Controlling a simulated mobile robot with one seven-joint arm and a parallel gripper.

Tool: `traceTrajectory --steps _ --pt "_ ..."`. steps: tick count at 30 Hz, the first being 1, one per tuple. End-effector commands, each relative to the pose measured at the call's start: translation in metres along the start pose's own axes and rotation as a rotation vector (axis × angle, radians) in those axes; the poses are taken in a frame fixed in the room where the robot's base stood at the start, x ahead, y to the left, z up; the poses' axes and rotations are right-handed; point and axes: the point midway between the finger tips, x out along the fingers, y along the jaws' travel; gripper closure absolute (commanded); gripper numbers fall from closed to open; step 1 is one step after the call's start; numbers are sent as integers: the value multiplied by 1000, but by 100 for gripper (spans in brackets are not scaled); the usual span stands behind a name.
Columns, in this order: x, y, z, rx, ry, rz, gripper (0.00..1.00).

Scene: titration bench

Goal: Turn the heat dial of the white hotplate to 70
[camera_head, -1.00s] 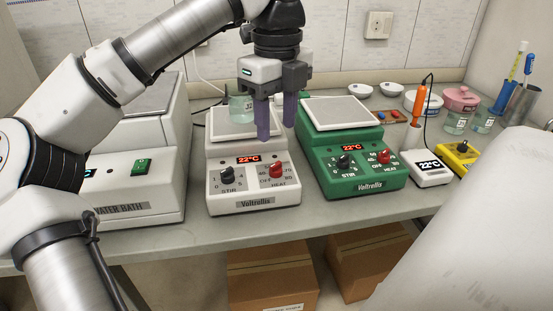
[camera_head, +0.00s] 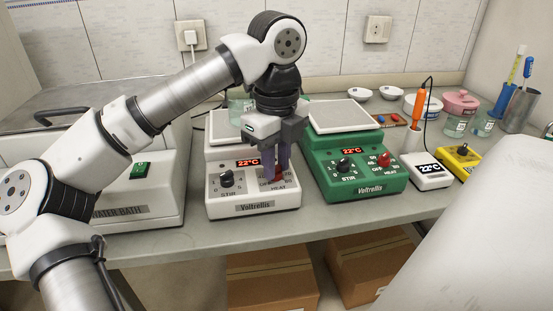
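The white hotplate (camera_head: 222,207) stands on the bench in the middle of the view, its display reading 22°C. Its black stir dial (camera_head: 226,180) is at the left of the panel. Its red heat dial (camera_head: 278,178) is at the right, mostly hidden by my gripper, so its pointer cannot be read. My gripper (camera_head: 277,174) points down, with its purple fingertips at the heat dial. The fingers look close together around the dial, but whether they are shut on it cannot be told.
A green hotplate (camera_head: 330,189) with a red dial (camera_head: 383,161) stands close on the right. A white water bath (camera_head: 158,200) stands on the left. A beaker (camera_head: 238,107) is behind my gripper. A thermometer unit (camera_head: 431,172) and a yellow device (camera_head: 459,160) stand farther right.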

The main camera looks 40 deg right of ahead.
Motion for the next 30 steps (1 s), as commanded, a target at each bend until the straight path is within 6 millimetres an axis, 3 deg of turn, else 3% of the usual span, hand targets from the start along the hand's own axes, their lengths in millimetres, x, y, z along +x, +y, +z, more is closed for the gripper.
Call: traceTrajectory --steps 1,5,17,30 --pt "0 0 0 0 0 0 84" --pt "0 0 0 0 0 1 100" --pt "-1 1 0 82 0 2 100" --pt "-2 1 0 449 -1 1 100"
